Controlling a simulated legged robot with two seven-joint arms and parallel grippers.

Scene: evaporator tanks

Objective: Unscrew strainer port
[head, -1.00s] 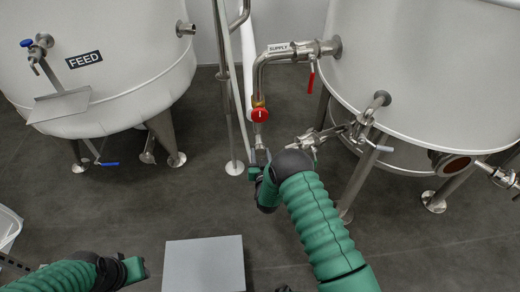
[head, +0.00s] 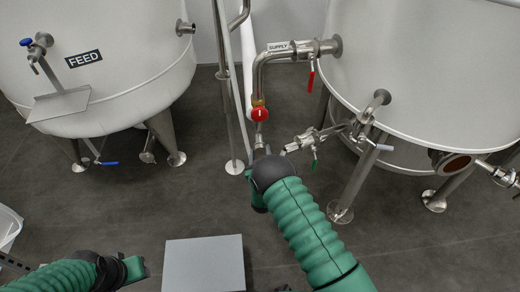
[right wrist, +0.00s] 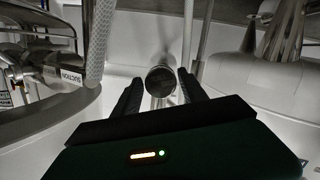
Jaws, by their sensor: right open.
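A round dark end cap (right wrist: 160,80), which looks like the strainer port, faces me in the right wrist view. My right gripper (right wrist: 158,92) is open, with one black finger to each side of the cap. Whether the fingers touch it cannot be told. In the head view my right gripper (head: 253,182) is mostly hidden behind its own green arm, just below the metal pipe (head: 260,138) under the red valve (head: 260,115). My left gripper (head: 134,270) is at the lower left, away from the pipes, and its fingers do not show clearly.
The FEED tank (head: 110,95) stands at left and a second tank (head: 420,90) at right. A SUPPLY pipe (head: 290,50), a vertical white pipe (head: 232,80) and a green-handled valve (head: 312,140) are close to my right arm. A grey box (head: 204,265) is in front. Floor lies open between.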

